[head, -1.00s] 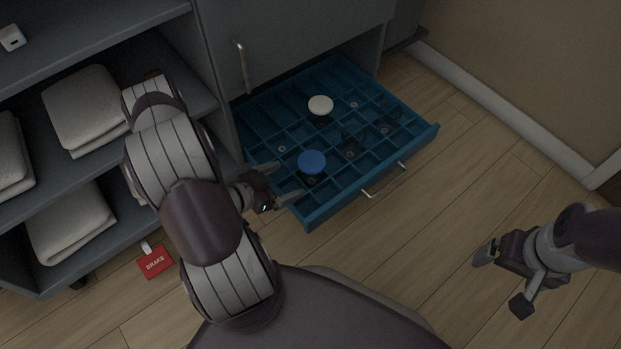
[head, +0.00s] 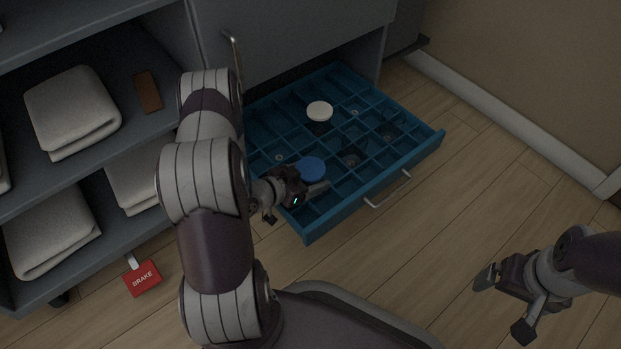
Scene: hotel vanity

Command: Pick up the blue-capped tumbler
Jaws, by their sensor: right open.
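The blue-capped tumbler (head: 312,167) stands in a compartment of the open blue drawer (head: 316,238), near the drawer's left front. Its round blue cap shows; its body is mostly hidden by the compartment walls and my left gripper. My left gripper (head: 308,184) is at the near left side of the tumbler, with one finger showing just below the cap. The other finger is not clear, so I cannot tell whether the jaws touch the tumbler. My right gripper (head: 502,303) is open and empty over the floor at the lower right.
A white-capped container (head: 319,111) stands further back in the drawer. Several dark clear items sit in compartments to the right. A cabinet with folded towels (head: 70,112) and a red BRAKE tag (head: 143,278) is at left. The floor right of the drawer is clear.

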